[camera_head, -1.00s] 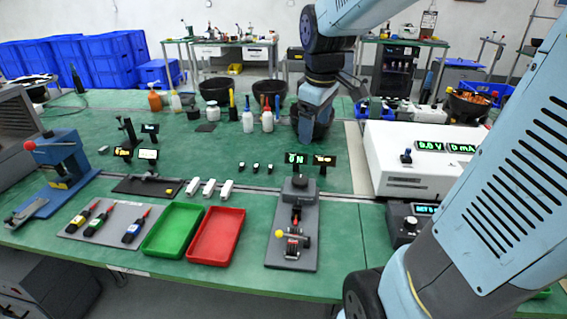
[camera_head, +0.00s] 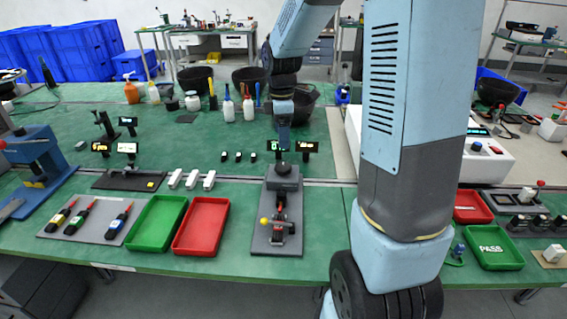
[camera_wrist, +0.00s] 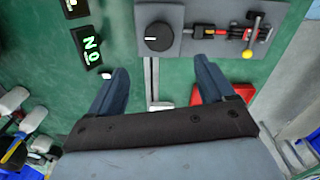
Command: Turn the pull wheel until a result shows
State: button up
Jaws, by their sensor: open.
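The pull wheel is a black round knob (camera_head: 283,170) with a white mark, on a dark block at the back of a grey pull fixture (camera_head: 261,238). It also shows in the wrist view (camera_wrist: 158,36). A clamp with a red-and-black part and a yellow ball lever (camera_wrist: 247,54) sits on the same fixture. A small display (camera_wrist: 90,46) beside it reads 0 N in green; a second display (camera_head: 308,147) glows orange, too small to read. My gripper (camera_head: 284,134) points down just above and behind the wheel. In the wrist view its fingers (camera_wrist: 161,66) are apart and empty, not around the wheel.
A red tray (camera_head: 202,226) and a green tray (camera_head: 155,222) stand left of the fixture. White parts (camera_head: 192,180) and small black parts (camera_head: 238,156) lie nearby. My arm hides much of the bench at right.

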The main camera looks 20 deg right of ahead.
aim_at(282, 166)
notch_tip(282, 166, down, 11)
jog(key=shift+f, duration=0.1)
dwell(0.3)
jog(key=c, duration=1.1)
jog(key=shift+o, duration=0.2)
jog(key=shift+d, duration=0.2)
jog(key=shift+a, duration=0.15)
